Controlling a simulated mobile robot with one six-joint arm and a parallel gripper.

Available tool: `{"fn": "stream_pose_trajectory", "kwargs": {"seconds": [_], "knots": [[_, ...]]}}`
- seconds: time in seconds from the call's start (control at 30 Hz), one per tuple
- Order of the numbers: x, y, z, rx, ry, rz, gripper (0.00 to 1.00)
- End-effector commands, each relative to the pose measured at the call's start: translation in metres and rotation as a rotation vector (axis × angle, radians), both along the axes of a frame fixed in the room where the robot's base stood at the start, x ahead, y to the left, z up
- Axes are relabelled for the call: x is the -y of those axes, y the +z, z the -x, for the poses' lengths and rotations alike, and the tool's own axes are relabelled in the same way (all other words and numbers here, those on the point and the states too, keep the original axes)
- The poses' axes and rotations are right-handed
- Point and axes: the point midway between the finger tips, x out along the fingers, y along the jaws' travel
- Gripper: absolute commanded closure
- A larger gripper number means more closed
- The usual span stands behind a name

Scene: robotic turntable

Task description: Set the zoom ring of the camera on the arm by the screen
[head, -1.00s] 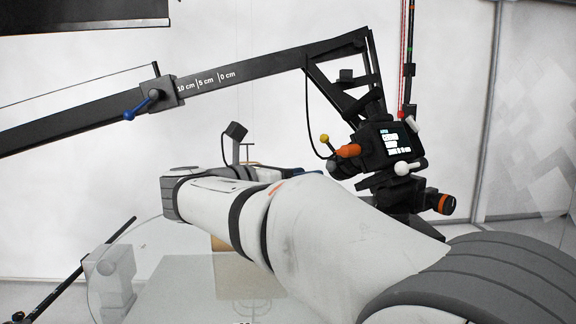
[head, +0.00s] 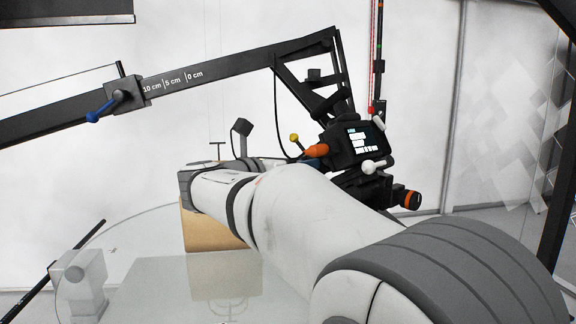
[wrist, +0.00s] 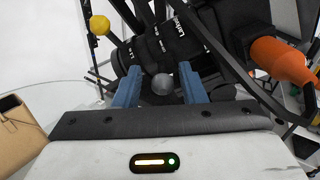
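The black camera (head: 352,140) with a lit screen (head: 367,139) hangs at the end of the dark boom arm (head: 235,62). In the wrist view its black lens (wrist: 150,52), with white markings on its rings, lies just beyond my fingertips. I cannot tell which ring is the zoom ring. My gripper (wrist: 160,72) is open, its two blue fingers apart and pointing at the lens. A grey ball knob (wrist: 163,84) shows between the fingers. Whether the fingers touch the lens is unclear. In the head view my arm hides most of my gripper.
An orange knob (head: 317,151), a yellow ball knob (head: 294,138) and a white knob (head: 375,166) stick out around the camera. A cylinder with an orange ring (head: 412,200) sits lower right. A tan box (head: 207,229) stands on the round glass table (head: 140,232).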

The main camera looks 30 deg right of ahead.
Motion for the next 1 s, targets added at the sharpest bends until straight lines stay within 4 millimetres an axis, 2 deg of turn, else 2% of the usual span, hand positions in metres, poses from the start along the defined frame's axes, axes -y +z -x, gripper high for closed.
{"fn": "stream_pose_trajectory", "kwargs": {"seconds": [0.07, 0.43, 0.77, 1.0], "knots": [[0.0, 0.0, 0.0, 0.0, 0.0, 0.0, 0.7], [-0.001, 0.0, 0.0, 0.0, 0.002, 0.0, 1.0], [-0.001, 0.0, -0.001, 0.0, 0.003, -0.001, 1.0], [-0.002, 0.011, -0.003, -0.013, -0.029, -0.052, 1.0]]}}
